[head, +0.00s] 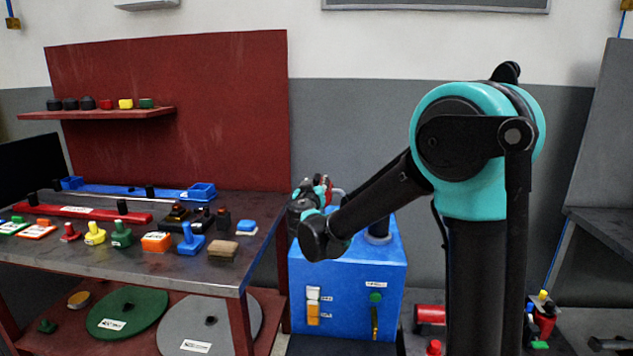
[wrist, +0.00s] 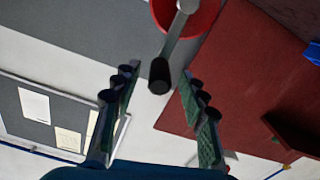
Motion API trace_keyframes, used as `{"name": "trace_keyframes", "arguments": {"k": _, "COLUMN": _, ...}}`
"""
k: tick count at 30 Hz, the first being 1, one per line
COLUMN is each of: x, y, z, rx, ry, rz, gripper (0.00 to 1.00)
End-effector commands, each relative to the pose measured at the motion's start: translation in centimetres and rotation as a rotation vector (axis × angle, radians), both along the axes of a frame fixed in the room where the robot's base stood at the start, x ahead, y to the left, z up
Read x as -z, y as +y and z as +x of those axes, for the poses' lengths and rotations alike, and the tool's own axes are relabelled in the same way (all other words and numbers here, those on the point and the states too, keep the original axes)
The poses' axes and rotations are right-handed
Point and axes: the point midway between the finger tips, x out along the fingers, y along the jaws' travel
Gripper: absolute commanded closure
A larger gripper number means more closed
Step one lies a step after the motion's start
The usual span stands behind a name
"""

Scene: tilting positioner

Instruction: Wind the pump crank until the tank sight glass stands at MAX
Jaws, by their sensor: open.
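The pump crank shows in the wrist view as a grey arm (wrist: 174,36) on a red round hub (wrist: 204,14), with a black handle knob (wrist: 159,77) at its end. My gripper (wrist: 157,84) is open, its two fingers on either side of the knob. A white and orange upright strip (head: 313,306), perhaps the sight glass, is on the cabinet's front. Small labels beside it are too small to read.
A workbench (head: 221,268) with coloured knobs and blocks stands at left, under a dark red back panel (head: 200,150). A green knob (head: 376,297) with a hanging lever is on the cabinet front.

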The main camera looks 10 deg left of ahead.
Motion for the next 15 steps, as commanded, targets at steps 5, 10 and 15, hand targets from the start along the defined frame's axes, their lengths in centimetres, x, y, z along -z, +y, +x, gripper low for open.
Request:
{"name": "trace_keyframes", "arguments": {"k": 5, "x": 0.0, "y": -0.1, "z": 2.0, "rx": 0.001, "ry": 0.000, "rz": 0.000, "gripper": 0.57}}
{"name": "trace_keyframes", "arguments": {"k": 10, "x": 0.0, "y": -0.1, "z": 2.6, "rx": 0.000, "ry": 0.000, "rz": 0.000, "gripper": 0.57}}
{"name": "trace_keyframes", "arguments": {"k": 15, "x": 0.0, "y": -0.1, "z": 2.6, "rx": 0.000, "ry": 0.000, "rz": 0.000, "gripper": 0.57}}
